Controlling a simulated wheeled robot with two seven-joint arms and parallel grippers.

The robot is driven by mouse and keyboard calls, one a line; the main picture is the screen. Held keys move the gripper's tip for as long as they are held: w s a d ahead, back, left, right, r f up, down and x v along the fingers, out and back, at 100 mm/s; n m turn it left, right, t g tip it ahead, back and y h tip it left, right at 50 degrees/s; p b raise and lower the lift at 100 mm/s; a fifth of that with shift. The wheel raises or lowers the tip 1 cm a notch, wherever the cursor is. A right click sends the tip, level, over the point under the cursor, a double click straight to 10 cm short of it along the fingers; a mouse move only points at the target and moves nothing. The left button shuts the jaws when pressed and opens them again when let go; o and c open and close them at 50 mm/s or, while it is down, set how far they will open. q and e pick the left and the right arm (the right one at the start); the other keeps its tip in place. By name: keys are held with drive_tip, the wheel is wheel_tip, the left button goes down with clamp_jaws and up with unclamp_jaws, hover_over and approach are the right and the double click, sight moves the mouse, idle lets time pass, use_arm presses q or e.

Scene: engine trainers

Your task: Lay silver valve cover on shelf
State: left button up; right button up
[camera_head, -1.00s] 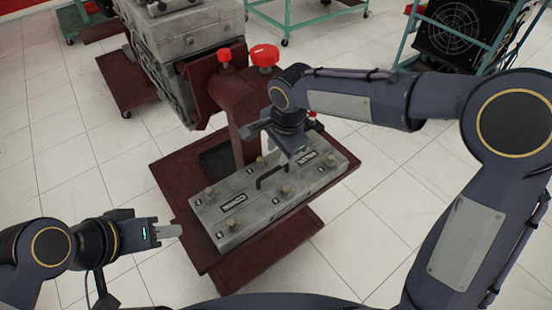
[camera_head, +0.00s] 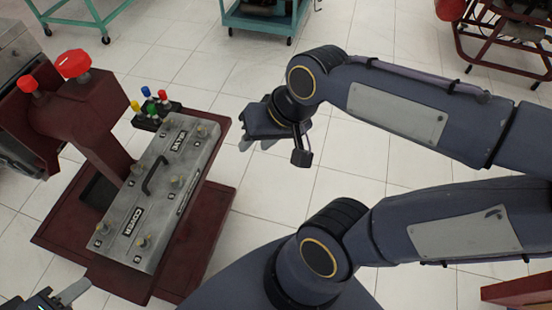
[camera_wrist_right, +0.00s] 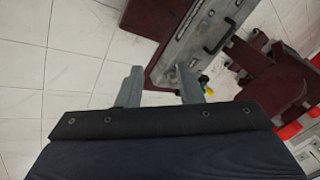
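The silver valve cover (camera_head: 150,215) is a long grey box lid with a black handle and several brass knobs. It lies flat on the maroon shelf (camera_head: 205,240) of an engine stand. The cover also shows at the top in the right wrist view (camera_wrist_right: 190,52). My right gripper (camera_head: 256,140) is to the right of the cover, clear of it and over the floor. Its fingers (camera_wrist_right: 160,78) are apart with nothing between them. My left gripper (camera_head: 70,294) is at the lower left corner, partly cut off, near the shelf's front edge. Its opening cannot be made out.
The maroon stand post (camera_head: 90,105) with red knobs rises beside the cover. A small black block with coloured caps (camera_head: 153,108) sits at the cover's far end. A teal cart (camera_head: 262,18) and a maroon frame (camera_head: 500,40) stand further back. Tiled floor between is open.

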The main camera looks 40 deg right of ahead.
drive_tip(key=s, duration=0.1)
drive_tip(key=s+f+n, duration=0.1)
drive_tip(key=s, duration=0.1)
drive_tip(key=s+f+n+t, duration=0.1)
drive_tip(key=s, duration=0.1)
drive_tip(key=shift+d+y, duration=0.3)
wheel_tip(320, 180, up, 6)
drive_tip(key=p, duration=0.6)
drive_tip(key=shift+r, duration=0.2)
